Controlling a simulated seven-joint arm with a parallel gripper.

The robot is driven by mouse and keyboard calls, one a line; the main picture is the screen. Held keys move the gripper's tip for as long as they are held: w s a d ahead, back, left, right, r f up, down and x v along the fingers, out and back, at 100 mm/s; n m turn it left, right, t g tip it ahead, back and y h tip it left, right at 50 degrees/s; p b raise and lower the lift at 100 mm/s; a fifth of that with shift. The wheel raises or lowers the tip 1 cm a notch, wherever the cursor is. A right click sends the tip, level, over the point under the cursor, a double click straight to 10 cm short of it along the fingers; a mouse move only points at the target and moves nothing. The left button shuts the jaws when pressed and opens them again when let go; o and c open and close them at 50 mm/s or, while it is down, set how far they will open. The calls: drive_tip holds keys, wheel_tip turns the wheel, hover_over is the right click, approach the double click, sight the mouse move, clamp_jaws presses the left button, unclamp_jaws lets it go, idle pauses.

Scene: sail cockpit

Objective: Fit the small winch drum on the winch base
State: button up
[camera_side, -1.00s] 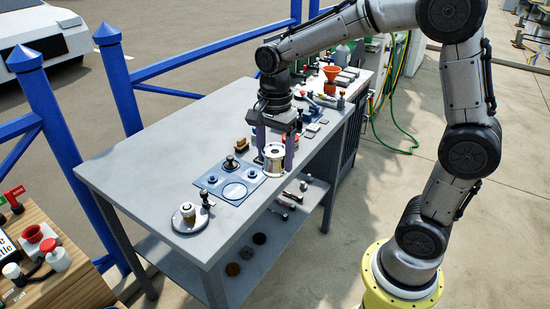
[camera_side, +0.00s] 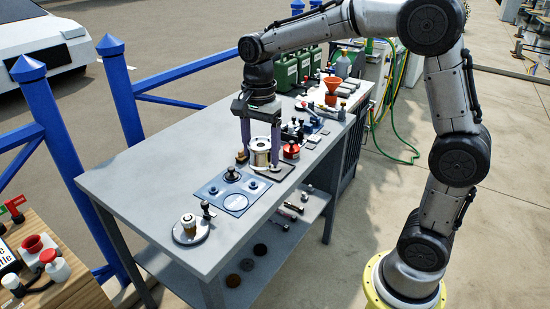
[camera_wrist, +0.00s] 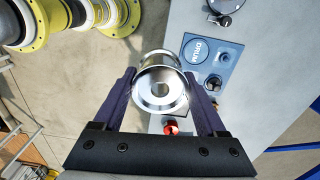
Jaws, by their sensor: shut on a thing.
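My gripper (camera_side: 259,158) is shut on a shiny silver winch drum (camera_side: 260,145), held between its two purple fingers above the back half of the grey bench. In the wrist view the drum (camera_wrist: 161,90) shows its open end and central bore between the fingers. A round silver plate with a pale and brown upright core (camera_side: 190,229) stands at the bench's near left corner; it looks like the winch base, though I cannot be sure. The drum is well apart from it. A blue mat (camera_side: 212,190) with a round marked spot and small dark parts lies between them.
A small dark upright fitting (camera_side: 207,210) stands beside the silver plate. Tools, an orange funnel (camera_side: 332,86) and green cans (camera_side: 287,72) crowd the bench's far end. The bench's left side is bare.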

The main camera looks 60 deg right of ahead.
drive_tip(key=w+a+f+n, duration=0.2)
drive_tip(key=w+a, duration=0.4)
drive_tip(key=w, duration=0.3)
drive_tip(key=n, duration=0.2)
hover_over(187, 216)
drive_tip(key=f, duration=0.6)
drive_tip(key=shift+d, duration=0.2)
drive_tip(key=shift+a+f, duration=0.2)
drive_tip(key=shift+f, duration=1.4)
drive_tip(key=shift+f, duration=2.75)
drive_tip(key=o, duration=1.6)
drive_tip(key=shift+c, duration=0.2)
drive_tip(key=shift+r, duration=4.2)
